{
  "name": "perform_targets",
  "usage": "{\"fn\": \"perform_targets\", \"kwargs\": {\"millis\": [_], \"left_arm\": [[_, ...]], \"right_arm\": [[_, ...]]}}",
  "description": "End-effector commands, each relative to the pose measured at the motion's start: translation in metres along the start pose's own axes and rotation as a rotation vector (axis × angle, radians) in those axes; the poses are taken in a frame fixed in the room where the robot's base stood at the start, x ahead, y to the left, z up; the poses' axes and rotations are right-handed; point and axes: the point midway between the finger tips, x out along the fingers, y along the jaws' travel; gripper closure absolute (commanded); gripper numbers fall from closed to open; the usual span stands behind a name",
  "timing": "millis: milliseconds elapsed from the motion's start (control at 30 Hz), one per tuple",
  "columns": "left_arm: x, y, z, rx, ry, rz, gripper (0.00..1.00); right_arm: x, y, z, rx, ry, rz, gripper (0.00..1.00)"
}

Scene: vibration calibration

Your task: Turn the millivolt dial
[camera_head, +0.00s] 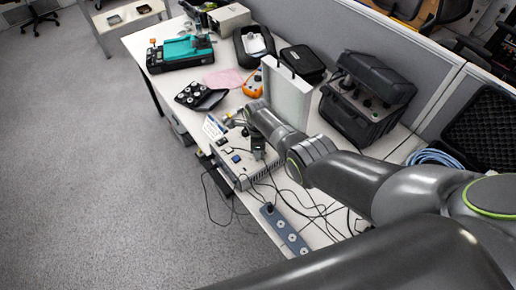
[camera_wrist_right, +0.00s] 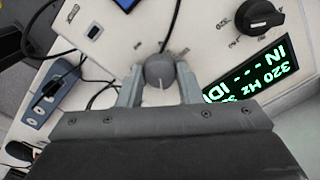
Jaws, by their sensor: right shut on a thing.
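The calibration unit (camera_head: 235,165) is a light-coloured box with sockets and controls on its top, standing on the white table. In the right wrist view, the millivolt dial (camera_wrist_right: 160,71) appears to be the small grey round knob with a white pointer line; its label is too blurred to read. My right gripper (camera_wrist_right: 160,80) is shut on this dial, one finger on each side. In the head view, my right gripper (camera_head: 258,148) is over the unit and the arm hides part of its panel. My left gripper is not in view.
A black pointer knob (camera_wrist_right: 260,17) and a lit green display (camera_wrist_right: 255,72) sit right of the dial. Cables run over the unit and table. A power strip (camera_head: 284,230) lies at the front edge. A black case (camera_head: 365,97) and a white upright panel (camera_head: 286,92) stand behind.

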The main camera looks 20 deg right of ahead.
Motion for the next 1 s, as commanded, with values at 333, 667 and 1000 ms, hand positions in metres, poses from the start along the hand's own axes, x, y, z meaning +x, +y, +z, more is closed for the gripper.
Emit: {"fn": "perform_targets", "kwargs": {"millis": [333,667,1000], "left_arm": [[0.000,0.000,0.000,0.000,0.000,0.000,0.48],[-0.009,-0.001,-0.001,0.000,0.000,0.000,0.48],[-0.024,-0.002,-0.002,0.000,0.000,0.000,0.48]], "right_arm": [[0.000,0.000,0.000,-0.001,0.000,-0.001,0.46],[-0.016,-0.001,0.001,-0.001,-0.002,-0.003,0.46],[-0.064,-0.001,0.000,-0.001,-0.001,-0.004,0.46]]}}
